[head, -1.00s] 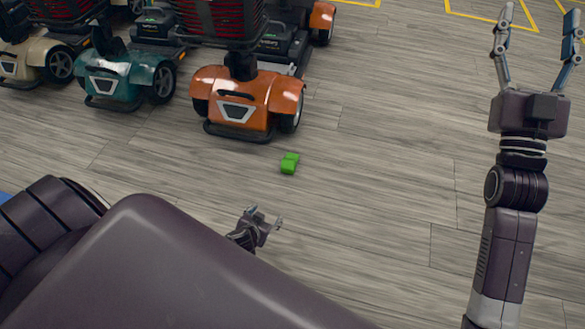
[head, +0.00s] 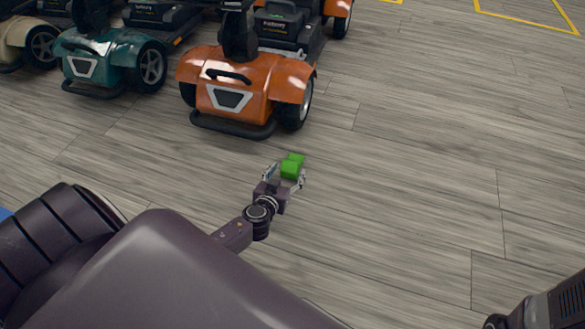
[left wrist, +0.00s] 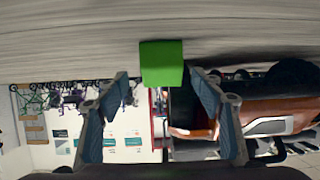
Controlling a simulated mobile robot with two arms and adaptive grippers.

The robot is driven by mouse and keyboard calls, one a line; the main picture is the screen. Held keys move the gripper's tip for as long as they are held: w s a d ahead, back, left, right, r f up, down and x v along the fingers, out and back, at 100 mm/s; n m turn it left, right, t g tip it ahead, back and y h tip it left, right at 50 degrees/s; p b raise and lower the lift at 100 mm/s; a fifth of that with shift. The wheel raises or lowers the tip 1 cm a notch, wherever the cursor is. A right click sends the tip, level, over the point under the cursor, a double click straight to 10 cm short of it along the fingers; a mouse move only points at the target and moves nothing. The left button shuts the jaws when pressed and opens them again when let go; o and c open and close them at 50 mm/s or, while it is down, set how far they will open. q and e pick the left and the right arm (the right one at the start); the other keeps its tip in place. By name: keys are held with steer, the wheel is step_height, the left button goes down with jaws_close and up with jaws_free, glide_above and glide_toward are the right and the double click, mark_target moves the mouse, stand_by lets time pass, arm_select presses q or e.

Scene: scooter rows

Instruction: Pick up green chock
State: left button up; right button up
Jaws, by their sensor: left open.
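The green chock (head: 292,166) lies on the wood-plank floor in front of the orange scooter. My left gripper (head: 284,176) is low at the chock, its two fingers open with one on each side of it in the head view. In the left wrist view the chock (left wrist: 161,63) shows as a green block centred between the open fingertips (left wrist: 163,80); I cannot tell whether either finger touches it. My right gripper is out of the head view; only a part of my right arm shows at the bottom right corner.
The orange scooter (head: 238,97) stands just beyond the chock. A teal scooter (head: 108,60) and a beige scooter (head: 20,44) stand to its left. Yellow floor lines (head: 525,22) run at the far right. The floor (head: 420,150) to the right is clear.

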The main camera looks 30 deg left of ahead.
mark_target(289, 167)
arm_select(q)
steer(key=b+x, duration=0.2)
steer(key=x, duration=0.4)
steer(key=shift+a+b, duration=0.1)
steer(key=shift+b, duration=0.2)
steer(key=shift+c, duration=0.4)
steer(key=shift+r, duration=0.15)
steer(key=c, duration=1.5)
